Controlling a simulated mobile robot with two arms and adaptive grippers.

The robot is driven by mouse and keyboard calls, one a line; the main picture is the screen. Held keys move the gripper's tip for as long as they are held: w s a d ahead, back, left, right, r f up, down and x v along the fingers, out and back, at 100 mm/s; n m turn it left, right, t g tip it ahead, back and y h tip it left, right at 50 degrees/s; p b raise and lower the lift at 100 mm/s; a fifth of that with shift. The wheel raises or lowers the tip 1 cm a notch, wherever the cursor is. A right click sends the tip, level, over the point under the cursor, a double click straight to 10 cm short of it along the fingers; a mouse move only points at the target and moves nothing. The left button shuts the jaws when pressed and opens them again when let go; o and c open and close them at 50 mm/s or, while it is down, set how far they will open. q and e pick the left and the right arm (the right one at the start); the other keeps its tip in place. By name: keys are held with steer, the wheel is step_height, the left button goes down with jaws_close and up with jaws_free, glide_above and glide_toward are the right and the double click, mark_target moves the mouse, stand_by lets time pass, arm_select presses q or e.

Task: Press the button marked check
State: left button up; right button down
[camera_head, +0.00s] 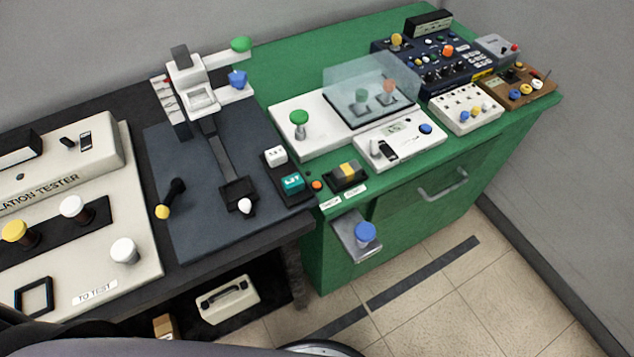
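No button reads clearly as "check" at this size. A small orange button (317,185) sits at the front edge of the green bench, beside a black box with a yellow and grey top (347,174). Two small white labels, a left one (330,203) and a right one (355,191), lie in front of them; their print is too small to read. Left of these, a dark unit carries a teal button (292,183) and a white block (276,154), both with unreadable marks. Neither of my grippers is in view.
A cream tester (140,262) with knobs stands at left, beside a dark plate with a tall fixture (195,95). A clear cover (370,85) and several instruments stand on the green bench (285,60). A bracket with a blue knob (365,233) juts out in front. Floor at right is clear.

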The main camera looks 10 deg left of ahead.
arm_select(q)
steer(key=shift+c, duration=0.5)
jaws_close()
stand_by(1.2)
